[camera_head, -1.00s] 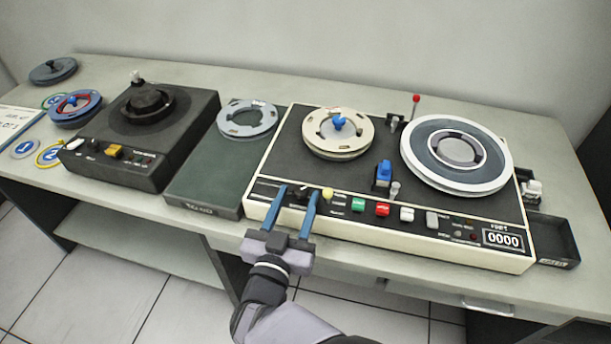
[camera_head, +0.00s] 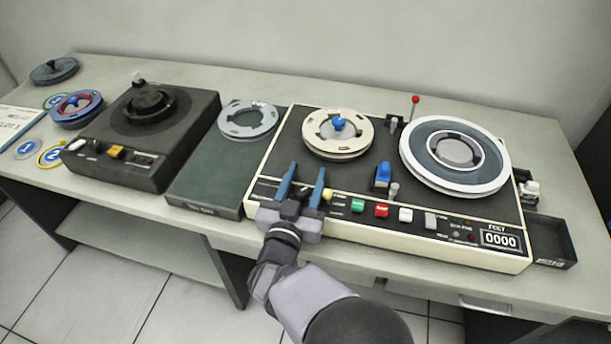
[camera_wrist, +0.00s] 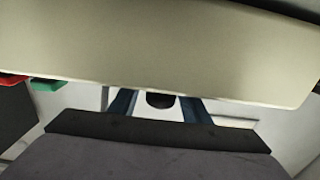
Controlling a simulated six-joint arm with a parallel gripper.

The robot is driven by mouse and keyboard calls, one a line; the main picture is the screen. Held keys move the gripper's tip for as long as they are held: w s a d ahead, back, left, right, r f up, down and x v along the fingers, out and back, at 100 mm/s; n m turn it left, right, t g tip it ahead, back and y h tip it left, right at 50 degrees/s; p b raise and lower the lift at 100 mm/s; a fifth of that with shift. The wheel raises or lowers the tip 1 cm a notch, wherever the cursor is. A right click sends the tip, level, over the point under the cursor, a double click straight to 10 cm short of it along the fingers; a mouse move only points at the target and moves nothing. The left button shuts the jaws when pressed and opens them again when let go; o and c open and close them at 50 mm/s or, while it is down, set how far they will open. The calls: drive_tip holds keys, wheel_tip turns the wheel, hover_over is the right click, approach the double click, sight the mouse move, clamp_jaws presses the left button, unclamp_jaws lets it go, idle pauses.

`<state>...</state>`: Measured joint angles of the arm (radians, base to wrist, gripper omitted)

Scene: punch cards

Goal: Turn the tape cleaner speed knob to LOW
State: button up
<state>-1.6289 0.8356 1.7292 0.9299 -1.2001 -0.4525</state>
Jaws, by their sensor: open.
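The cream-edged tape machine with a black deck (camera_head: 360,240) carries a row of controls along its front edge. My gripper (camera_head: 306,174) is open over the left end of that row, one blue finger on each side. In the wrist view, a dark rounded knob (camera_wrist: 160,100) shows between the blue fingers of my gripper (camera_wrist: 158,104), with visible gaps at its sides. In the head view the gripper mostly hides this knob, so its setting cannot be read. Whether a finger touches it is unclear.
A yellow knob (camera_head: 328,196) stands close to the right finger. Green (camera_head: 358,206), red (camera_head: 382,211) and white (camera_head: 406,215) buttons follow to the right. A cream reel (camera_head: 338,150) and a large white-rimmed reel (camera_head: 490,180) sit on the deck. A smaller black machine (camera_head: 120,172) stands left.

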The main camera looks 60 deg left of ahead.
drive_tip(key=c, duration=1)
drive_tip(key=shift+f+n+g+y+b, duration=0.1)
drive_tip(key=shift+n+g+y+b, duration=0.2)
drive_tip(key=shift+g, duration=0.1)
drive_tip(key=n+g+y+b, duration=0.2)
drive_tip(key=g, duration=0.1)
drive_tip(key=s+n+g+y+b, duration=0.1)
drive_tip(key=shift+a+f+n+g, duration=0.1)
drive_tip(key=shift+a+n+g, duration=0.2)
drive_tip(key=shift+a, duration=0.05)
drive_tip(key=shift+s+a+n+g+y+b, duration=0.1)
drive_tip(key=shift+s+n+g+y+b, duration=0.15)
drive_tip(key=shift+n+g+b, duration=0.35)
drive_tip(key=shift+s+n+g+y+b, duration=0.1)
drive_tip(key=shift+n+g+y+b, duration=0.25)
drive_tip(key=shift+g, duration=0.45)
drive_tip(key=o, duration=1)
drive_tip(key=shift+r, duration=0.2)
